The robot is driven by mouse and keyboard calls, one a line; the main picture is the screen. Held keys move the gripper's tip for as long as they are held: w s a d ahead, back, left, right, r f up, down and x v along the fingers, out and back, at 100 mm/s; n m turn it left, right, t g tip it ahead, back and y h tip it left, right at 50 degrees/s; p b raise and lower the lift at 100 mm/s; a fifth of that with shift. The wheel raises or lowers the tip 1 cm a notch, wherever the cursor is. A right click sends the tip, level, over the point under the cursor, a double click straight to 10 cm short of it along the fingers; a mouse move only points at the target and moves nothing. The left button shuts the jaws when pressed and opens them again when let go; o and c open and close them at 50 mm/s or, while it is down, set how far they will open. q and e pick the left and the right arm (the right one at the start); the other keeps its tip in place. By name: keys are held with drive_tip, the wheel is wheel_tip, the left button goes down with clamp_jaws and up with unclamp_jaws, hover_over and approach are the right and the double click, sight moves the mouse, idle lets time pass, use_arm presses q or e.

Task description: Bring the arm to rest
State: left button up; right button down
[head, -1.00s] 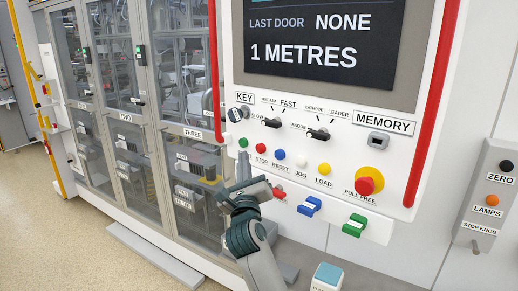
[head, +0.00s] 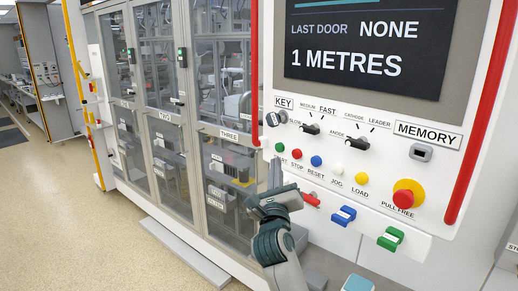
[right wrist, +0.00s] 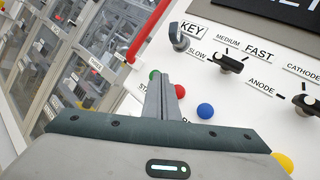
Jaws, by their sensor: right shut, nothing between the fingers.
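My right gripper (head: 275,175) is in front of the lower left part of the white control panel (head: 330,185), just below the green START button (head: 279,147). Its fingers are together with nothing between them. In the right wrist view the shut fingers (right wrist: 163,92) point up toward the panel, and partly cover the row of buttons. Whether the fingertips touch the panel cannot be told. My right arm comes up from the bottom of the head view. My left gripper is in neither view.
The panel carries a key switch (head: 276,118), black knobs, coloured buttons and a yellow-and-red stop knob (head: 405,195). Red, blue (head: 344,215) and green (head: 389,238) tabs stick out below. Red rails flank the panel. Glass doors (head: 222,70) stand left; open floor (head: 60,200) lies beyond.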

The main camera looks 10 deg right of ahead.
wheel_tip(320, 180, down, 32)
drive_tip(key=r+n+g+y+b, duration=0.1)
drive_tip(key=n+y+b, duration=0.15)
drive_tip(key=n, duration=1.05)
drive_tip(key=s+a+f+n+g+y, duration=0.15)
drive_tip(key=s+f+n, duration=0.3)
drive_tip(key=f, duration=0.65)
drive_tip(key=s+a+f+n+g+y+b, duration=0.1)
drive_tip(key=s+f+n+g+y, duration=0.15)
drive_tip(key=s+f, duration=0.6)
drive_tip(key=s+a+f+n+g+y, duration=0.15)
drive_tip(key=f+n, duration=0.35)
drive_tip(key=f, duration=0.9)
drive_tip(key=s+d+f+n+g+b, duration=0.15)
drive_tip(key=s+f+n+g, duration=0.45)
drive_tip(key=s+f, duration=1.65)
drive_tip(key=s+d+f+n+g, duration=0.1)
drive_tip(key=s+d+f+g, duration=0.1)
drive_tip(key=s, duration=0.8)
drive_tip(key=s+d+f+n+g+h, duration=0.1)
drive_tip(key=s+f, duration=0.3)
drive_tip(key=s, duration=0.7)
drive_tip(key=s+d+f+n+g+b, duration=0.1)
drive_tip(key=s+d+f+n+g, duration=0.2)
drive_tip(key=s, duration=0.8)
drive_tip(key=shift+d+f+g+h, duration=0.2)
drive_tip(key=shift+d+g+h, duration=0.2)
drive_tip(key=shift+d+g, duration=0.1)
